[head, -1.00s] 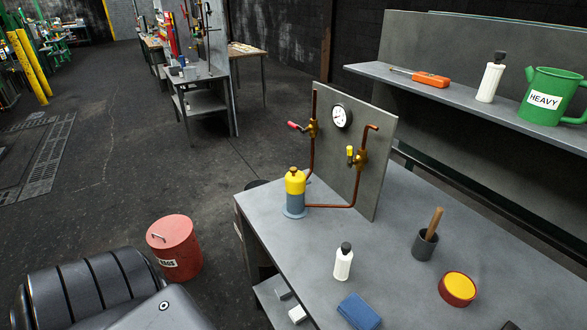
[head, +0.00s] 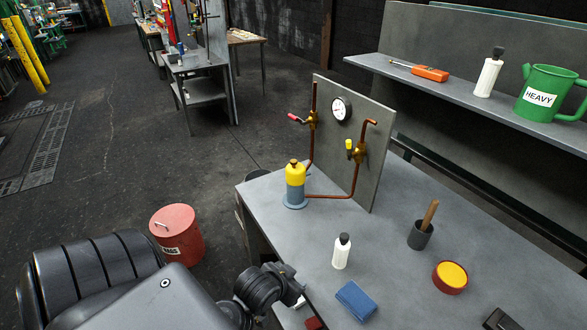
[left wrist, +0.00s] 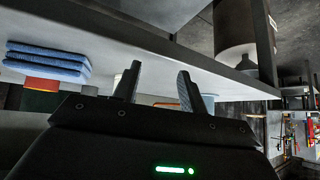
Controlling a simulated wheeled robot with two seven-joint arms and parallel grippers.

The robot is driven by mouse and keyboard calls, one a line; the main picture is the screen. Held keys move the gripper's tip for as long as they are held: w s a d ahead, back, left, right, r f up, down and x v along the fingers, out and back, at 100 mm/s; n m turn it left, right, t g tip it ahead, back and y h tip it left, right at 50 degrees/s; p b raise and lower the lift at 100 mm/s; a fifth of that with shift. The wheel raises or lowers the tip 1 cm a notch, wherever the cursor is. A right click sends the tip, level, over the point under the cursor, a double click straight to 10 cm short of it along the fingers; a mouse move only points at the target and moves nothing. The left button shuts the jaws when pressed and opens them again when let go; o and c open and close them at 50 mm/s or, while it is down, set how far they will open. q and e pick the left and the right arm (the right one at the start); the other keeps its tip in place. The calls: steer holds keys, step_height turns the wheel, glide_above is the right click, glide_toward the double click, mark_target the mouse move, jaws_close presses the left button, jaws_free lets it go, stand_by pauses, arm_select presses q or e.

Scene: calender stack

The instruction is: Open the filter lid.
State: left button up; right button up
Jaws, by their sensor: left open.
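The filter (head: 295,185) stands upright at the far left corner of the workbench. It has a grey-blue body on a flanged base, a yellow upper part that looks like the lid (head: 295,173), and a brown knob (head: 294,162) on top. The lid sits on the body. My left gripper (head: 299,301) is low at the bench's near left edge, well short of the filter and apart from it. The left wrist view shows its two fingers (left wrist: 157,87) spread with nothing between them. I cannot make out the filter clearly there. My right gripper is not in view.
Copper pipes, a gauge (head: 341,110) and two valves are on an upright panel (head: 377,160) behind the filter. A white bottle (head: 341,252), blue cloth (head: 356,301), grey cup (head: 420,236) and red-yellow tin (head: 450,277) stand nearer. A red bin (head: 178,237) is on the floor.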

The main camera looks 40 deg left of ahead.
arm_select(q)
steer(key=w+a+r+n+t+y, duration=0.3)
steer(key=w+a+r+t, duration=0.25)
steer(key=w+a, duration=0.45)
steer(key=n+t+y, duration=0.2)
steer(key=y, duration=0.3)
glide_toward(293, 163)
steer(key=w, duration=0.1)
steer(key=p+x, duration=0.2)
steer(key=x, duration=0.7)
steer(key=shift+s+a+p, duration=0.1)
steer(key=shift+a+p, duration=0.15)
steer(key=shift+p, duration=0.15)
steer(key=shift+w+a+f, duration=0.1)
steer(key=shift+w+a, duration=0.25)
steer(key=shift+w, duration=0.2)
steer(key=shift+c, duration=0.4)
jaws_close()
